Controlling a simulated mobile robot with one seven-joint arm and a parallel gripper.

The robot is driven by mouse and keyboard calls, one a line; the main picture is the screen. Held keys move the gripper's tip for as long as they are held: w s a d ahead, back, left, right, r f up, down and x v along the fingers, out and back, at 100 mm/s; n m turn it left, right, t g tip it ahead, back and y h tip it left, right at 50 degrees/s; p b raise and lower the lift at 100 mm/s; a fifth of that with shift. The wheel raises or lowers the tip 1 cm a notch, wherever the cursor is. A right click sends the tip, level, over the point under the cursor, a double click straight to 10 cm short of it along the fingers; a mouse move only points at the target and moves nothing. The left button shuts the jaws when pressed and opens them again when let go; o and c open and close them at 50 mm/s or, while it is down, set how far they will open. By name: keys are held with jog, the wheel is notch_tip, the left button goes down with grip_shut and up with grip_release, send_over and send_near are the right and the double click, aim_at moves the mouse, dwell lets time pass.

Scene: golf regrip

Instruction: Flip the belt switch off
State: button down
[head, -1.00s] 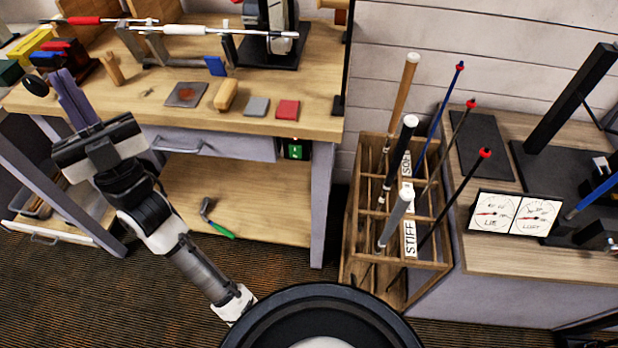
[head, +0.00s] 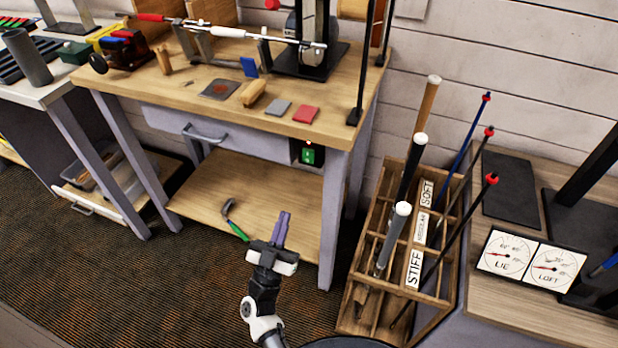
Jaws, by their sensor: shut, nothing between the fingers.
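The belt switch is a small dark box with a green face (head: 312,154) under the front right edge of the workbench, beside the drawer. A small red spot shows at its top. A pale mark shows on the green face, but the lever position is too small to tell. My gripper (head: 281,222) has purple fingers that are shut and empty. In the picture it is below and slightly left of the switch, in front of the lower shelf, apart from the switch. Nothing hides the switch.
The workbench (head: 200,103) holds a clamped club, a belt machine and small blocks. Its right front leg (head: 331,225) stands just right of my gripper. A wooden club rack (head: 357,298) stands at right.

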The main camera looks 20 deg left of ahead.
aim_at(307, 157)
jog(key=shift+f, duration=0.1)
jog(key=p+x, duration=0.1)
jog(key=x, duration=0.3)
jog(key=f+p+x, duration=0.1)
jog(key=x, duration=0.3)
jog(key=w+p+x, duration=0.1)
jog(key=x, duration=0.3)
jog(key=shift+w+f, duration=0.2)
jog(key=shift+f, duration=0.05)
jog(key=shift+w+d+f, duration=0.1)
jog(key=shift+w, duration=0.4)
jog(key=shift+f, duration=0.15)
